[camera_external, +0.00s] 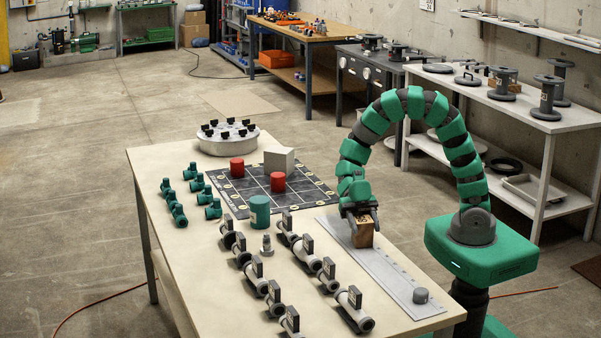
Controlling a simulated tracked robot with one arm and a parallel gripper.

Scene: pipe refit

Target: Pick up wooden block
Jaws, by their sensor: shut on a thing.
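The wooden block (362,234) is a small brown block near the right side of the table, over the long grey strip (391,275). My gripper (362,213) points down from the arched green arm and is shut on the top of the block. The block looks upright. I cannot tell whether its underside touches the strip or is slightly above it. The gripper covers the block's upper part.
A dark gridded mat (310,190) holds red cylinders and a grey block (279,160). A green cylinder (259,212) stands at its front corner. Several grey pipe fittings (354,308) fill the table's front. A small grey cylinder (420,296) sits on the strip's near end.

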